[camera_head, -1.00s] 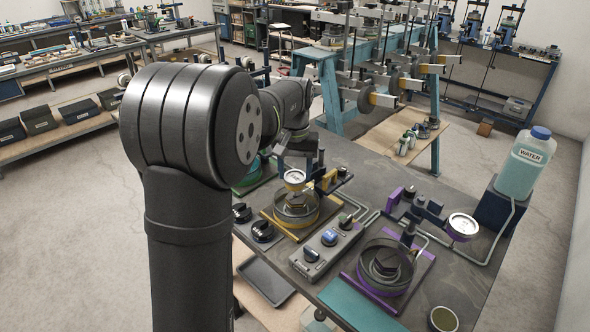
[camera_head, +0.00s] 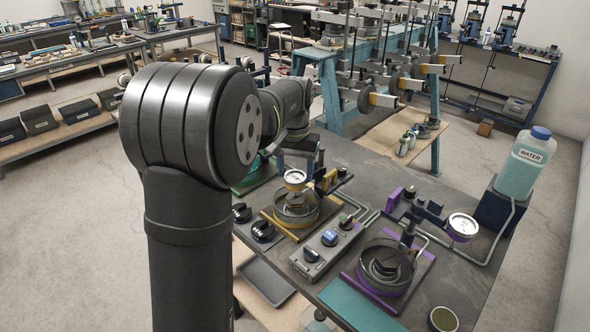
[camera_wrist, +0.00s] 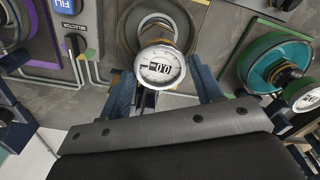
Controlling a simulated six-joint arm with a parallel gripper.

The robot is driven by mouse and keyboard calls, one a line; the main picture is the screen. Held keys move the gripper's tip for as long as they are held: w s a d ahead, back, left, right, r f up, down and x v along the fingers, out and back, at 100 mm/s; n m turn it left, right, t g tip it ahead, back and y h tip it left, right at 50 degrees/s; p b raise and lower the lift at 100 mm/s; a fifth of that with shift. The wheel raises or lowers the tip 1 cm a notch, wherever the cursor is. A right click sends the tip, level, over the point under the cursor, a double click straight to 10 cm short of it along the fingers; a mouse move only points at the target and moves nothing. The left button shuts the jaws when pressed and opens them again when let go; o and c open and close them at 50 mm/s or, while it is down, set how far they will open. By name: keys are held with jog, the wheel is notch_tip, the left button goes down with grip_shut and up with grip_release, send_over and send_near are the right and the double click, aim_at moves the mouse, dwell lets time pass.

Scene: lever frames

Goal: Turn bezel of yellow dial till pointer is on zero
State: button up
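The yellow dial (camera_head: 295,177) stands above its round yellow-based cell on the bench, face up, in the head view. The pointer is too small to make out. My gripper (camera_wrist: 165,80) has its two blue fingers spread, one on each side of the dial; a gap shows on each side, and I cannot tell whether either finger touches the bezel.
A purple dial (camera_head: 463,227) and its cell stand to the right. A grey control box with knobs (camera_head: 326,250) lies in front. A green ring unit (camera_wrist: 275,60) is close on the right in the wrist view. A water bottle (camera_head: 524,163) stands at the bench's right end.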

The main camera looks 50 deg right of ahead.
aim_at(295, 176)
jog(key=shift+r, duration=0.1)
notch_tip(295, 176, up, 17)
dwell(0.7)
dwell(0.5)
notch_tip(295, 176, down, 17)
jog(key=shift+f, duration=0.2)
dwell(0.4)
